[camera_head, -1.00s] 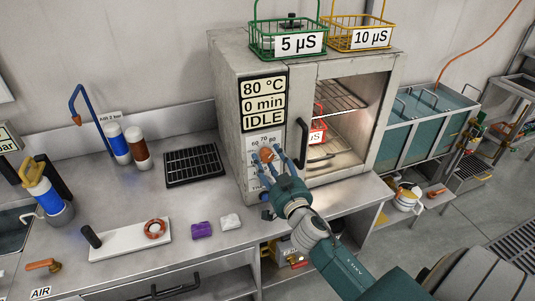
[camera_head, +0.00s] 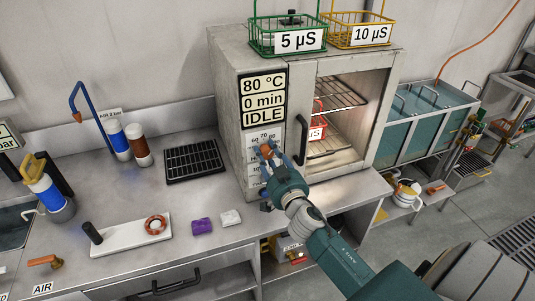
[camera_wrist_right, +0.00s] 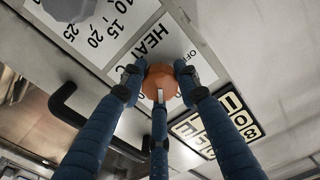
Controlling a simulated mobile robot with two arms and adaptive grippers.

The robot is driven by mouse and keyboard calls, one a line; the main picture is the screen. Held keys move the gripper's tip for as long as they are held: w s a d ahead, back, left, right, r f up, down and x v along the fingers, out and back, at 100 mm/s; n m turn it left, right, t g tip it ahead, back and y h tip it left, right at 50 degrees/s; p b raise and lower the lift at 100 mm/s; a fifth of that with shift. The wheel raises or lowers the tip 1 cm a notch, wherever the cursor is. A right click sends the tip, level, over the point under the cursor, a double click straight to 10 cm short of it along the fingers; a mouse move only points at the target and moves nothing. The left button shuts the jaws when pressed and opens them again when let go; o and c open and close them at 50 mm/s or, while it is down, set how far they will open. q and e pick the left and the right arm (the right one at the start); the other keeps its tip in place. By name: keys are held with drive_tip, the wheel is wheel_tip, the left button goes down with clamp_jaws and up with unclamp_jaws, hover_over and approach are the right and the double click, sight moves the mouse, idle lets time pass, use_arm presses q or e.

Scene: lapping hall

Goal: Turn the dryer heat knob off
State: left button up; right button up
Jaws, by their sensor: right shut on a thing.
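The dryer (camera_head: 228,90) is a grey metal cabinet on the bench. Its display panel (camera_head: 263,99) reads 80 °C, 0 min and IDLE. The orange heat knob (camera_wrist_right: 160,84) sits on a white dial plate marked HEAT in the right wrist view, with a pale pointer mark on its rim. In the head view the knob is mostly hidden behind my fingers. My right gripper (camera_wrist_right: 158,92) has its blue fingers closed around the knob; in the head view the gripper (camera_head: 270,158) is at the lower front panel. My left gripper is not in view.
A red basket (camera_head: 317,128) is inside the dryer. Green (camera_head: 262,42) and yellow (camera_head: 340,40) baskets stand on top. A black rack (camera_head: 193,162) lies on the bench at left.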

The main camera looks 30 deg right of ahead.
drive_tip(key=shift+f, duration=0.2)
drive_tip(key=n, duration=0.5)
drive_tip(key=shift+n, duration=0.3)
drive_tip(key=n, duration=0.6)
drive_tip(key=shift+f+n, duration=0.1)
drive_tip(key=shift+n, duration=0.2)
drive_tip(key=n, duration=0.6)
drive_tip(key=shift+s+p, duration=0.1)
drive_tip(key=shift+p, duration=0.3)
drive_tip(key=n, duration=0.5)
drive_tip(key=shift+d+n+p, duration=0.1)
drive_tip(key=shift+n+p, duration=0.2)
drive_tip(key=o, duration=1.2)
drive_tip(key=shift+c, duration=0.2)
drive_tip(key=shift+r, duration=0.25)
